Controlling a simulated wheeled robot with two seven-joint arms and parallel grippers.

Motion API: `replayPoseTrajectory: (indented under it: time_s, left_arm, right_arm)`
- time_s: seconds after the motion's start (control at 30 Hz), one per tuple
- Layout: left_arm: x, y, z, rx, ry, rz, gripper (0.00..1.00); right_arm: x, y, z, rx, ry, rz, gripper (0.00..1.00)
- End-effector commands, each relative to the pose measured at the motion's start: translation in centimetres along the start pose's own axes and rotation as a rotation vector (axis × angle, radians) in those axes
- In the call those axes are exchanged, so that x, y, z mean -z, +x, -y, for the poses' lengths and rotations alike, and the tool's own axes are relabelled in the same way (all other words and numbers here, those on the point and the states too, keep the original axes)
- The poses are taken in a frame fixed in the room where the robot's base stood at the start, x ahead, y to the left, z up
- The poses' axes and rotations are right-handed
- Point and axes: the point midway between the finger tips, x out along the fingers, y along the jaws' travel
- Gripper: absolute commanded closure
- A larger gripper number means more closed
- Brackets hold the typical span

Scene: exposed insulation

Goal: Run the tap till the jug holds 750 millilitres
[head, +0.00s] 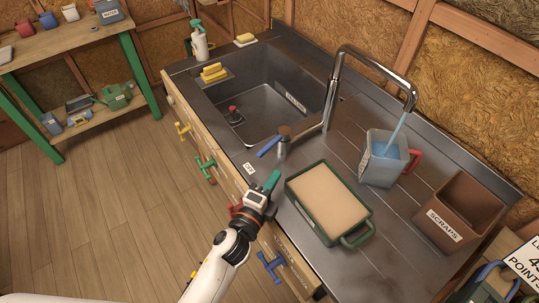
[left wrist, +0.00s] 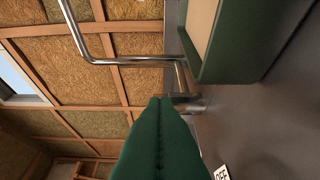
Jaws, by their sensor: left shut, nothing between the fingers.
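The chrome tap (head: 338,85) arches over the counter, and a blue stream of water (head: 397,132) runs from its spout into the clear jug (head: 376,172). The jug stands upright with a red handle on its right; bluish water shows inside, but I cannot read its level. The tap's blue-ended lever (head: 268,147) is on a post beside the sink. My left gripper (head: 273,178) is shut and empty, just in front of the lever post and apart from it. Its green fingers (left wrist: 160,105) also show in the left wrist view, with the tap pipe (left wrist: 88,45) beyond. My right gripper is out of view.
A green tray (head: 291,190) with a tan filling lies right of my left gripper. A brown scraps bin (head: 450,222) stands at the right. The sink (head: 265,110) is behind the lever. An OFF label (head: 249,168) is on the counter's front edge.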

Motion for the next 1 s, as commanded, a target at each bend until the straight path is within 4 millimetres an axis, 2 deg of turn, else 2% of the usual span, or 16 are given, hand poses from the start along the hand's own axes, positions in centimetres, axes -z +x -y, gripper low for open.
replayPoseTrajectory:
  time_s: [0.1, 0.23, 0.33, 0.5, 1.0]
  left_arm:
    - [0.0, 2.8, -0.4, -0.003, -0.002, 0.0, 1.0]
    - [0.2, 5.2, -0.3, -0.001, 0.0, -0.001, 1.0]
    - [2.1, 5.2, -0.3, 0.001, 0.003, -0.001, 1.0]
    - [3.5, 5.6, -0.1, 0.0, -0.001, 0.0, 1.0]
    - [4.1, 5.7, -0.2, -0.003, 0.003, 0.021, 1.0]
  right_arm:
    - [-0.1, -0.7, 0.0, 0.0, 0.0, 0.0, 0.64]
    - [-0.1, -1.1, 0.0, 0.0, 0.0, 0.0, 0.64]
    - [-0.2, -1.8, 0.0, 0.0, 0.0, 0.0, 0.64]
    - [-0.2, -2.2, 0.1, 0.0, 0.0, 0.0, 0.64]
    - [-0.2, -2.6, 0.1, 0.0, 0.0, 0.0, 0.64]
